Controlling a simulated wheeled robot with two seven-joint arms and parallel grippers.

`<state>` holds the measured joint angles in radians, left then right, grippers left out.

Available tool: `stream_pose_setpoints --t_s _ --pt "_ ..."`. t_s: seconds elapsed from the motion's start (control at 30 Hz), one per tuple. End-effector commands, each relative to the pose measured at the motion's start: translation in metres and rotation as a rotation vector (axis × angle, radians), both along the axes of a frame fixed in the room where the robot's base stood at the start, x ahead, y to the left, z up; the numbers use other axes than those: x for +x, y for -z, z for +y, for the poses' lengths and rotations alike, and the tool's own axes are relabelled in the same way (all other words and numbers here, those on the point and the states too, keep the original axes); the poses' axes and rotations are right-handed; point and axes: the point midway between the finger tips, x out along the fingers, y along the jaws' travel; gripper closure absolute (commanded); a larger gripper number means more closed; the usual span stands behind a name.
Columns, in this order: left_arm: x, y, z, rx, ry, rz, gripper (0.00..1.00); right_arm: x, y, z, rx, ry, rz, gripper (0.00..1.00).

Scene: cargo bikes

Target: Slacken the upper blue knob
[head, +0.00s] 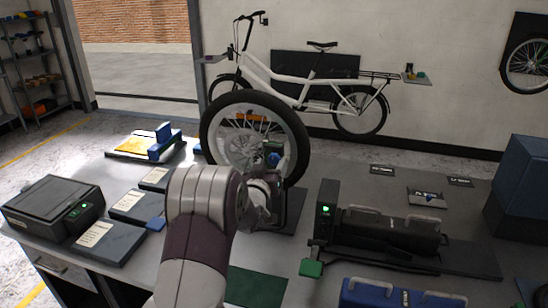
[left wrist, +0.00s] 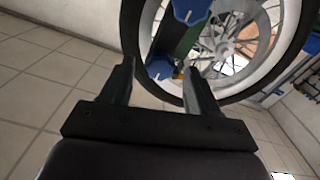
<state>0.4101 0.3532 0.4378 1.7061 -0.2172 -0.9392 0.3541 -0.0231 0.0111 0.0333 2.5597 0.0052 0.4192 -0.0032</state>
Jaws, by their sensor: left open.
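A black-tyred wheel (head: 252,138) stands upright on the bench in a dark stand with a green upright (left wrist: 186,42). Two blue knobs show on the stand in the left wrist view. One (left wrist: 190,10) is at the top edge of the picture. The other (left wrist: 160,68) is lower in the picture, between the fingertips of my left gripper (left wrist: 158,70), which is open. I cannot tell whether the fingers touch it. In the head view, a blue knob (head: 273,158) shows just beyond my left gripper (head: 270,184), and my wrist hides the lower part of the stand. My right gripper is not in view.
A black device with a green light (head: 385,230) lies on the bench to the right. A blue case (head: 395,295) is at the front. Black boxes (head: 50,208) and labelled plates (head: 128,203) lie left. A white cargo bike (head: 310,80) stands behind.

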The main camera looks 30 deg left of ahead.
Motion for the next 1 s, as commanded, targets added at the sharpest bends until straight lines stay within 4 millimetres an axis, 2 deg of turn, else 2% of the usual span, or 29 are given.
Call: stream_pose_setpoints --t_s 0.1,0.2,0.47,0.5,0.67,1.0 --pt "0.016 -0.001 0.004 0.0 0.0 0.001 0.39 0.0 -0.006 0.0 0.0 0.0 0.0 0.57" --pt "0.023 0.0 0.005 0.0 0.0 0.001 0.39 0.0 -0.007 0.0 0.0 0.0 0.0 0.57" --pt "0.025 0.001 0.006 0.0 -0.001 0.001 0.39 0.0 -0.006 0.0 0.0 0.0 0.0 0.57" --pt "0.025 0.001 0.006 0.0 -0.001 0.001 0.42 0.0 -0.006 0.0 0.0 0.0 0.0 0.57" --pt "0.025 0.001 0.006 0.0 -0.001 0.001 0.94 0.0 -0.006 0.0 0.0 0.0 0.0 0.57" --pt "0.025 0.002 0.006 -0.034 -0.001 -0.007 0.95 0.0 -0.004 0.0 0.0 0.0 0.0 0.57"
